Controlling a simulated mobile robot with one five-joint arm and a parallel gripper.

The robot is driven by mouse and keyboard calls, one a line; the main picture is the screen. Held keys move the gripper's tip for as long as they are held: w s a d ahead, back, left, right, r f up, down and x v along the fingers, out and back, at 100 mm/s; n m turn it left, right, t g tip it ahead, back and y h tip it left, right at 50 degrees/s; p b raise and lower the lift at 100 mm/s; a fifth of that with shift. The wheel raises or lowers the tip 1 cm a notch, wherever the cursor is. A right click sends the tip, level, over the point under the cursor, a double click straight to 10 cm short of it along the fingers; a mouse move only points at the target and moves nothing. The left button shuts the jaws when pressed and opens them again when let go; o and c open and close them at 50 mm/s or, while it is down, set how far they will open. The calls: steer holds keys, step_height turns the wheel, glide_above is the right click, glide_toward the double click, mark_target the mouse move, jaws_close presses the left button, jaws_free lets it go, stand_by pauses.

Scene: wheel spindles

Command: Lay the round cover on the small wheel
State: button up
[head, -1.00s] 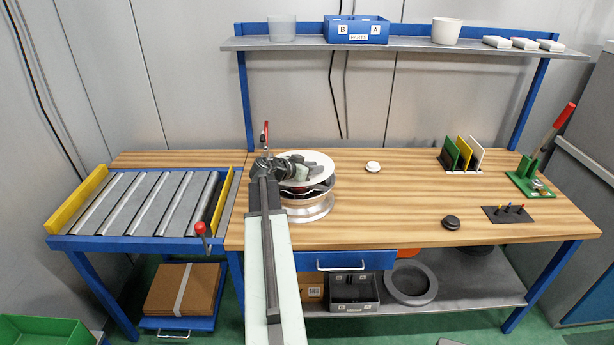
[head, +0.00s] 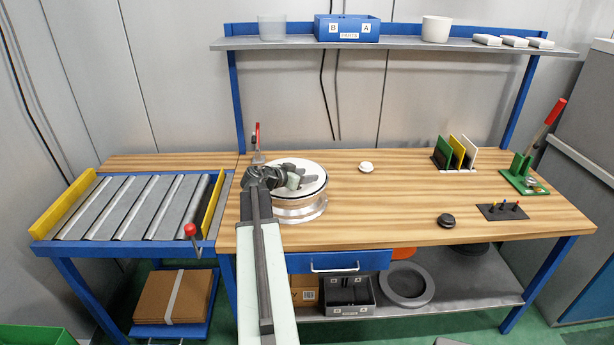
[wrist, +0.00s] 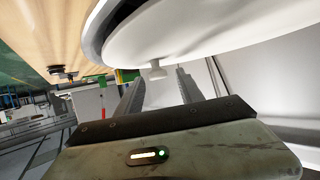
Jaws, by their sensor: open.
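The round cover (head: 314,172) is a white disc with a dark rim. In the head view it lies on top of the silver wheel (head: 300,213) at the left of the bench, looking about level. The wheel's top is hidden under it. In the wrist view the cover (wrist: 190,30) fills the top, with a small pale knob (wrist: 157,63) standing out from its face. My gripper (wrist: 160,77) is open, its two fingers apart with the knob between or just beyond their tips. In the head view my gripper (head: 296,181) is over the cover, hiding part of it.
A red-handled clamp (head: 257,137) stands just behind my arm. A white puck (head: 366,167) and a black knob (head: 445,220) lie to the right. A roller conveyor (head: 130,208) is at the left. The bench middle is clear.

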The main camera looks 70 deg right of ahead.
steer(key=p+v, duration=0.4)
steer(key=v, duration=0.8)
steer(key=shift+r, duration=0.1)
steer(key=shift+s+d, duration=0.1)
steer(key=shift+s, duration=0.05)
